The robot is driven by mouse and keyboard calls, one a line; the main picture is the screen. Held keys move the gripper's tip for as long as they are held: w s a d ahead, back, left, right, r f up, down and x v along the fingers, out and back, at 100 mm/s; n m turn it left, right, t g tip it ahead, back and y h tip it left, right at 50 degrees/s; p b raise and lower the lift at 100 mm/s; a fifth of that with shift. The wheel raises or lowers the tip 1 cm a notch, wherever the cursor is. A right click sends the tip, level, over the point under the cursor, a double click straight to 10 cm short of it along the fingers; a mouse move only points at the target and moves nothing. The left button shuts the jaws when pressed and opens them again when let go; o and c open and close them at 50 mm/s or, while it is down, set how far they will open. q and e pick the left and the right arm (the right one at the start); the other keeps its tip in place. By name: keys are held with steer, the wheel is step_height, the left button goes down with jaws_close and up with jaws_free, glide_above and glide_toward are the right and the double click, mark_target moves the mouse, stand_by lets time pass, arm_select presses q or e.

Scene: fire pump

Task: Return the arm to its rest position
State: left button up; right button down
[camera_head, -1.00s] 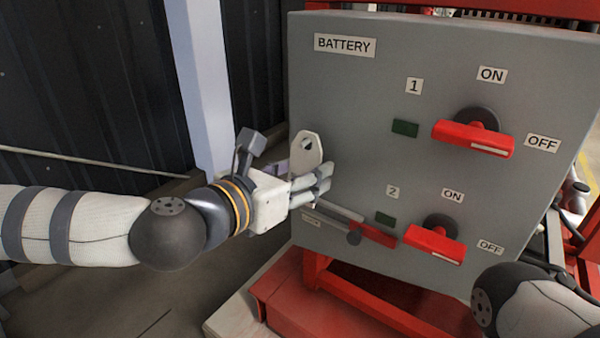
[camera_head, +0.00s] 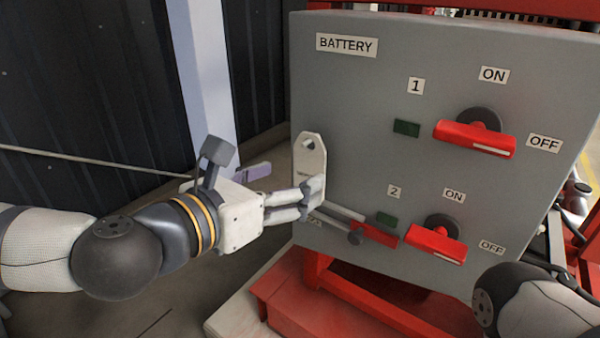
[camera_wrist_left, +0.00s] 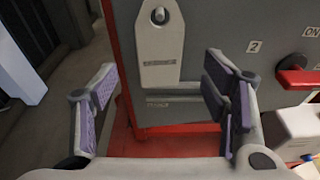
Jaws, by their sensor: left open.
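My left gripper (camera_head: 290,184) is open and empty in front of the left edge of the grey battery panel (camera_head: 350,110). In the left wrist view its two fingers stand wide apart, with purple pads (camera_wrist_left: 165,88). A pale plate with a round hole (camera_head: 309,152) is at the panel's left edge, just beyond the fingers. In the left wrist view this plate (camera_wrist_left: 160,45) shows between and beyond the fingers. My right arm shows only in part at the bottom right; its gripper is not in view.
The panel carries a red switch 1 (camera_head: 473,139) and a red switch 2 (camera_head: 435,244). A grey bar with a red part (camera_head: 374,235) sits low on the panel. A red frame (camera_head: 320,275) stands below. Open floor lies at the left, before a dark wall (camera_head: 80,90).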

arm_select(q)
steer(key=s+f+m+g+y+p, duration=0.1)
steer(key=s+f+m+g+p, duration=0.1)
steer(key=s+f+m+g, duration=0.7)
steer(key=s+f+m+g+y+p, duration=0.1)
steer(key=s+f+m+p, duration=0.3)
steer(key=s+f, duration=1)
steer(key=s+a+f+m+g+y+p, duration=0.1)
steer(key=s+a+f+m+g+y, duration=0.1)
steer(key=s+a+m, duration=0.5)
steer(key=s+a+f+m+g+y+p, duration=0.1)
steer(key=s+a+m+y, duration=0.4)
steer(key=s+a, duration=0.8)
steer(key=f+m+g, duration=0.1)
steer(key=m+g, duration=0.1)
steer(key=m, duration=0.1)
steer(key=shift+f, duration=0.2)
arm_select(e)
steer(key=w+r+t, duration=0.3)
steer(key=w+r, duration=0.5)
steer(key=r, duration=0.1)
arm_select(q)
steer(key=shift+s, duration=0.1)
arm_select(e)
steer(key=shift+s, duration=0.1)
